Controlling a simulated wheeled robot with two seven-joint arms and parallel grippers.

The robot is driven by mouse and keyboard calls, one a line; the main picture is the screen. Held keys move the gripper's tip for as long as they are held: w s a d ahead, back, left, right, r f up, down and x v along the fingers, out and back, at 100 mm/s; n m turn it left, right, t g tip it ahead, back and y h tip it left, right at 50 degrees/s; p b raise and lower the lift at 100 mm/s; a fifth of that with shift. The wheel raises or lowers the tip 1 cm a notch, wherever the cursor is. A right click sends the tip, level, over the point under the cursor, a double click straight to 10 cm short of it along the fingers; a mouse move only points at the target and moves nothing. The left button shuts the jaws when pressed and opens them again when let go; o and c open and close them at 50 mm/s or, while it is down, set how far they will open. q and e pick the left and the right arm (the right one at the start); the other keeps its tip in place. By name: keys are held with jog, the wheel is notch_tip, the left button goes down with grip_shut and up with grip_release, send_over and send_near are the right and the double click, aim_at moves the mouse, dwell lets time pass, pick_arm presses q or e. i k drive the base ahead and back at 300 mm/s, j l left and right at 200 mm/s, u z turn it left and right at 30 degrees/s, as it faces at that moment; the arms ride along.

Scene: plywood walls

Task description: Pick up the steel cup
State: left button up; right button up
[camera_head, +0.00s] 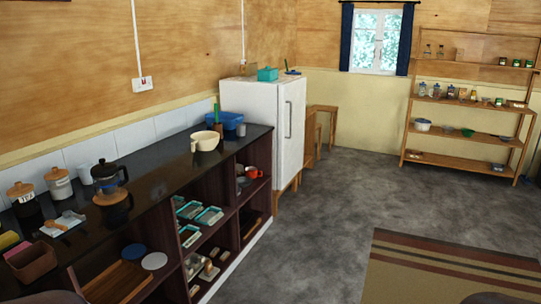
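I cannot single out a steel cup with certainty. A small greyish vessel (240,169) stands in an upper open compartment of the dark counter unit, left of a red mug (254,172); its shape and material are too small to tell. A white mug (84,173) stands on the counter against the tiles. Neither of my grippers is in view.
The black counter (160,178) runs along the left wall and holds a French press (108,178), jars and a cream bowl (205,141). A white fridge (264,112) stands beyond it. A wooden rack (462,131) stands far right. The grey floor is open; a striped rug (450,275) lies right.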

aim_at(241, 130)
jog(key=i+z, duration=0.15)
jog(key=i, duration=3.1)
jog(key=i+u, duration=0.15)
jog(key=i, duration=0.35)
jog(key=i+u, duration=0.15)
jog(key=i, duration=0.35)
jog(key=i+l+u, duration=0.15)
jog(key=i, duration=0.35)
jog(key=i+l+u, duration=0.1)
jog(key=i, duration=0.35)
jog(key=i+l+u, duration=0.15)
jog(key=i+l, duration=0.2)
jog(key=i, duration=0.15)
